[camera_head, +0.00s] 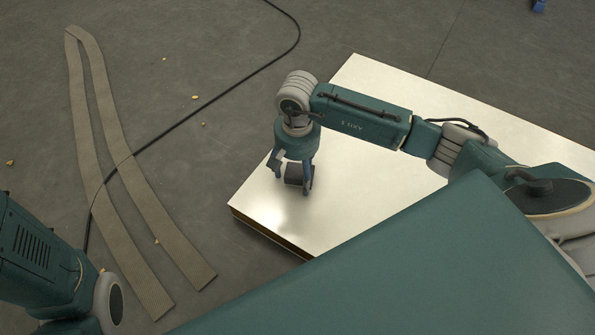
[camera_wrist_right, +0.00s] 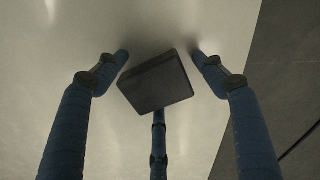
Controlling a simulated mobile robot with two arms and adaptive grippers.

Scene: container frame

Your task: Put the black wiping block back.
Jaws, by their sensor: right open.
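The black wiping block (camera_head: 293,173) is at the pale, shiny tabletop, near the table's left corner. In the right wrist view the block (camera_wrist_right: 156,82) appears slightly turned, with its broad flat face showing. My right gripper (camera_head: 290,179) points down over it, with its blue fingers spread around the block. In the right wrist view the fingers of my right gripper (camera_wrist_right: 160,66) are open, with gaps between the two upper fingertips and the block. The third finger reaches up to the block's near edge; I cannot tell whether it touches. My left gripper is outside the views.
The pale table (camera_head: 370,110) is otherwise bare around the block. A black cable (camera_head: 210,100) and a long folded ribbed strip (camera_head: 130,190) lie on the grey floor to the left, with small yellowish scraps. A small blue thing (camera_head: 538,5) is at the top right.

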